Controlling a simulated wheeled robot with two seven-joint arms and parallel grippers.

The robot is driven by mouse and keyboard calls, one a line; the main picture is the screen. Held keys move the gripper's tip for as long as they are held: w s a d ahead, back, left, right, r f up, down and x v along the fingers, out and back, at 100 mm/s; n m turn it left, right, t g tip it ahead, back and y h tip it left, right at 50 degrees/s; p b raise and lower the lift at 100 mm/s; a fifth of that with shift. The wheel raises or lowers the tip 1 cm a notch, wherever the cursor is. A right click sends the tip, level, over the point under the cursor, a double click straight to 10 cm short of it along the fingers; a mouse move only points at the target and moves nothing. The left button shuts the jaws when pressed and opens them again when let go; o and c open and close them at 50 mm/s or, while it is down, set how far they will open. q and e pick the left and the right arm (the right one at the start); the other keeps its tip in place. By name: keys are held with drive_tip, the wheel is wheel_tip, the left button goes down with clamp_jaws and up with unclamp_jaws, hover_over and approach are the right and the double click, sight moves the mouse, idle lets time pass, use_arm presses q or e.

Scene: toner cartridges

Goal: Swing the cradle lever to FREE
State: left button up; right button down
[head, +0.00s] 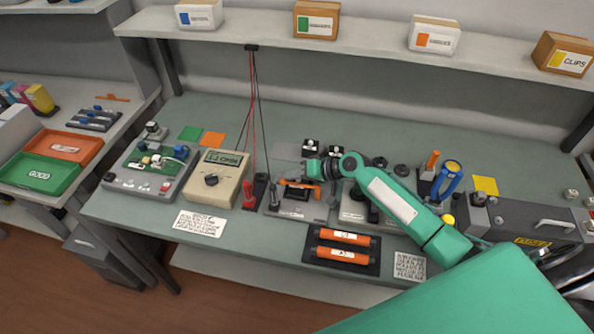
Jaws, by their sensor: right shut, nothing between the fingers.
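The cradle (272,210) is a small grey unit on the bench, in the middle of the head view. It bears a dark block (297,194), with an orange part (302,184) at its top. I cannot tell which part is the lever, nor read a FREE mark at this size. My right gripper (316,178) is at the back right of the cradle, close to the orange part. It is shut and empty; whether it touches the orange part is unclear. My green right arm comes in from the right and hides part of the bench. My left gripper is not in view.
A beige meter (216,180) and a grey test board (147,174) stand left of the cradle. A black tray (315,252) with two orange cartridges (343,237) lies in front. A grey machine (510,217) stands right. The back of the bench is mostly clear.

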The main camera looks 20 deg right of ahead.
use_arm(q)
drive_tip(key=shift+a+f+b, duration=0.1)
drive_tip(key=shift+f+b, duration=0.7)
drive_tip(key=shift+b, duration=0.05)
